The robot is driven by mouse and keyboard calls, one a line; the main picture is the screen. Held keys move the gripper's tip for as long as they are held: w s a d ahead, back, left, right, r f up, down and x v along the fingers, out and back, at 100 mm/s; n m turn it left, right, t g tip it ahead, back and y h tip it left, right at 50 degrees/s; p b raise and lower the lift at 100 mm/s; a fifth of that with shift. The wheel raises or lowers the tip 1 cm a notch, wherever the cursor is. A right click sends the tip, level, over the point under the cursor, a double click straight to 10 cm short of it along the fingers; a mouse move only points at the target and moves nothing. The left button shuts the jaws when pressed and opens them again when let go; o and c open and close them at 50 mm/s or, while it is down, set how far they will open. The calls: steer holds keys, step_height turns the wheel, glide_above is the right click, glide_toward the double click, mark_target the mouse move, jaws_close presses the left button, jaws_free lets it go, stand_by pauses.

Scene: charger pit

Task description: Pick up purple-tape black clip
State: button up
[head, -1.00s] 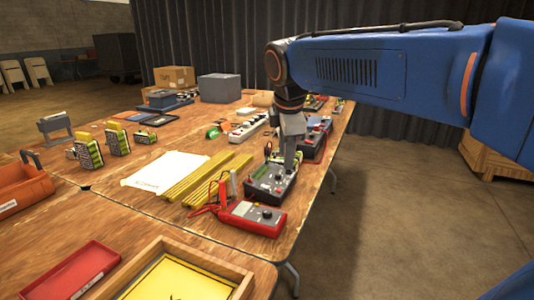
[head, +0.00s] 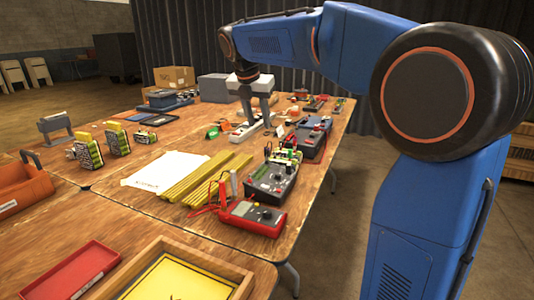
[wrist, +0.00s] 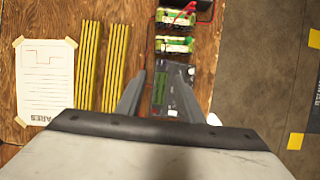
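I cannot make out a purple-tape black clip for certain. A small dark clip-like thing (head: 268,149) stands at the back left of the black device with a green panel (head: 272,180) in the head view; its tape colour is too small to tell. That device also shows between my fingers in the wrist view (wrist: 172,98). A dark lead (wrist: 146,50) runs just left of it. My gripper (head: 258,121) is open and empty above the table, farther back than the device in the head view. Its two spread fingers also show in the wrist view (wrist: 160,72).
Green-and-white blocks (wrist: 174,43) lie beyond the device. A red multimeter (head: 252,216) with red leads sits in front. Yellow strips (head: 208,183) and a paper sheet (head: 165,170) lie left. A white power strip (head: 245,131) is behind. Floor lies beyond the right edge.

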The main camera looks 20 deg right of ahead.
mark_target(267, 148)
steer(key=shift+d+x, duration=0.2)
steer(key=shift+x, duration=6.7)
steer(key=shift+s, duration=0.25)
jaws_close()
